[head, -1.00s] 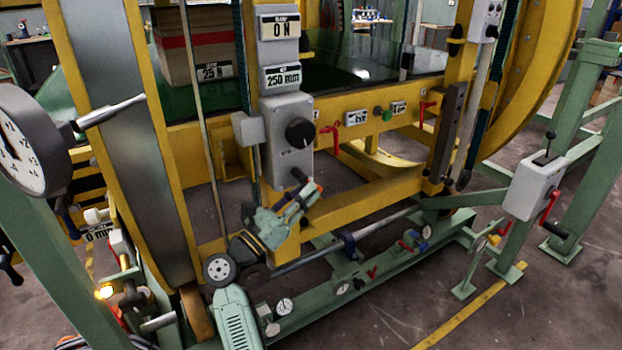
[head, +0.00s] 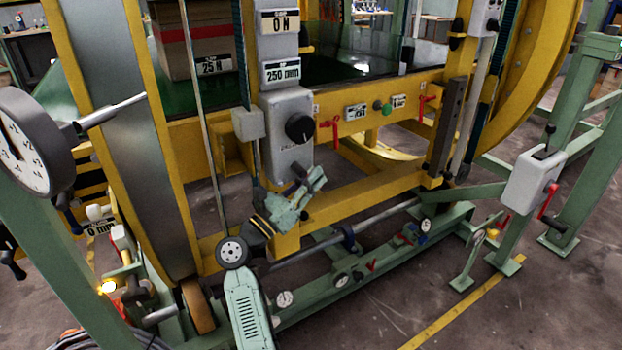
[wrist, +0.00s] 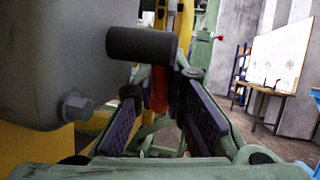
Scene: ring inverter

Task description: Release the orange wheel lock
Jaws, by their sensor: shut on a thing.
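In the wrist view the orange wheel lock (wrist: 159,90) shows as an upright orange-red piece between the dark pads of my gripper (wrist: 160,88). A dark cylindrical knob (wrist: 142,44) hides its upper part. In the head view my gripper (head: 310,183) is at the lower end of the grey control box (head: 287,140), in front of the yellow frame. The lock itself is hidden there by my fingers. My gripper is shut on the lock; the exact contact is hard to see.
The grey housing with a bolt (wrist: 76,106) is close beside my left finger in the wrist view. The yellow frame beam (head: 375,192) runs right of my gripper. A green rail with gauges (head: 341,281) lies below. A red-handled crank box (head: 533,180) stands right.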

